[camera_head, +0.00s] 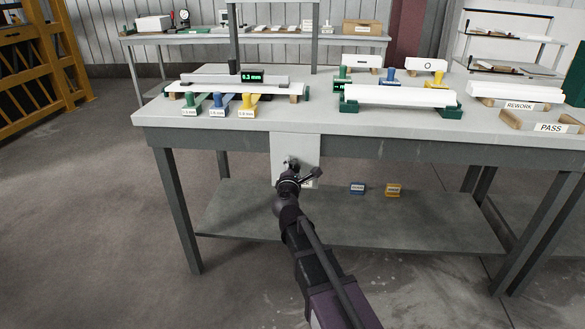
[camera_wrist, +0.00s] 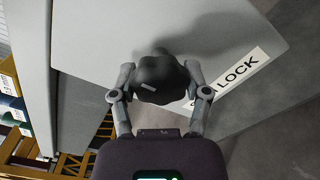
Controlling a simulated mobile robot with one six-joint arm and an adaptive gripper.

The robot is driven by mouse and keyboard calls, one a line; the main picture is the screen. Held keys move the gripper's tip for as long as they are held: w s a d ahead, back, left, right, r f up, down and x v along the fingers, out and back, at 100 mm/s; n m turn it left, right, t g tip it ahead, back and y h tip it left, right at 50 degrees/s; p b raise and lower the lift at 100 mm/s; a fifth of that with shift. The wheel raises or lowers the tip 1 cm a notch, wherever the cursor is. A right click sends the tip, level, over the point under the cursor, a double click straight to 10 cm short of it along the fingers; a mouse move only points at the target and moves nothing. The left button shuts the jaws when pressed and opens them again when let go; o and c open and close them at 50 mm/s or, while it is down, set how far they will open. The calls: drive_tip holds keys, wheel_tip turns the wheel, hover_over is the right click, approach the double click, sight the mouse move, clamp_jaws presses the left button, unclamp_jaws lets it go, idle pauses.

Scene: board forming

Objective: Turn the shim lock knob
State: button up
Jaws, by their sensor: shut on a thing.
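The shim lock knob (camera_wrist: 160,76) is a dark, lobed knob on a light grey panel (camera_wrist: 100,30) in the wrist view. My gripper (camera_wrist: 157,84) is shut on it, with one finger on each side. A white label beside the knob reads "LOCK" (camera_wrist: 238,68), and its first part is hidden behind the knob and finger. In the head view the panel (camera_head: 308,150) hangs from the table's front edge. My gripper (camera_head: 291,167) is at the panel there and mostly hides the knob.
The grey worktable (camera_head: 240,126) carries a gauge display (camera_head: 252,76), green, blue and yellow shims, and a long white board (camera_head: 398,95). PASS (camera_head: 552,128) and REWORK (camera_head: 520,106) racks stand at the right. A lower shelf (camera_head: 430,225) holds blue and yellow blocks.

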drive_tip(key=shift+w, duration=0.1)
idle(0.4)
drive_tip(key=o, duration=1.2)
drive_tip(key=shift+c, duration=0.2)
drive_tip(key=s, duration=1.2)
drive_tip(key=shift+a, duration=0.25)
